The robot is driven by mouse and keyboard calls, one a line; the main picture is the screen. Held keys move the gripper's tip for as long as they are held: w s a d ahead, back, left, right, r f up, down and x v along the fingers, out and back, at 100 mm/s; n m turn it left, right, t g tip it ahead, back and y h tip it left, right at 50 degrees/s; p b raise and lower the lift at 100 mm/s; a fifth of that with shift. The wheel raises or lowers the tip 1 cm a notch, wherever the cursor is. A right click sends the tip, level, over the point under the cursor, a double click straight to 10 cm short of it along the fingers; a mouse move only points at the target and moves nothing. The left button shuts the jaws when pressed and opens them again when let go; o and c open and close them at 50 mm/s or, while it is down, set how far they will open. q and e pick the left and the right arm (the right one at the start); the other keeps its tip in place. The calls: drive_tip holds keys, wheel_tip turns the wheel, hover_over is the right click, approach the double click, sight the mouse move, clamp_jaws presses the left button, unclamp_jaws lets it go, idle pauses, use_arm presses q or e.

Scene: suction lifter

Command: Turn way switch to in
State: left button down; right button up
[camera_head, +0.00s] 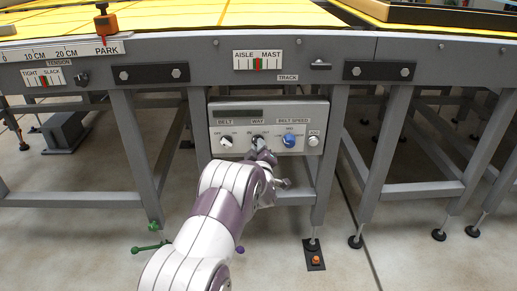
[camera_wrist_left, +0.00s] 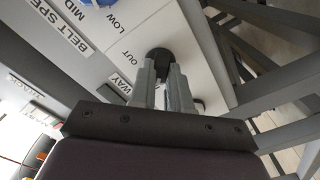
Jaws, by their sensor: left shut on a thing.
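The way switch is a small dark round knob (camera_head: 257,139) below the WAY label on the grey control panel (camera_head: 218,113). It also shows in the left wrist view as a black knob (camera_wrist_left: 158,55) beside the OUT label. My left gripper (camera_head: 264,152) reaches up to it from below. In the left wrist view its two grey fingers (camera_wrist_left: 163,72) are closed on the knob, one on each side. The fingers hide part of the knob, so I cannot tell which way it points. My right gripper is not in view.
The belt switch (camera_head: 226,142) sits left of the way switch, and the blue belt speed knob (camera_head: 289,141) sits close on its right. A round button (camera_head: 313,141) is at the panel's right end. Grey frame legs (camera_head: 331,150) stand on both sides of the panel.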

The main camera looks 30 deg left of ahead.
use_arm(q)
drive_tip(key=shift+f, duration=0.15)
drive_tip(key=c, duration=1.1)
unclamp_jaws()
drive_tip(key=p+v, duration=0.4)
drive_tip(key=v, duration=0.8)
drive_tip(key=shift+s+d+p, duration=0.1)
drive_tip(key=shift+s+p, duration=0.3)
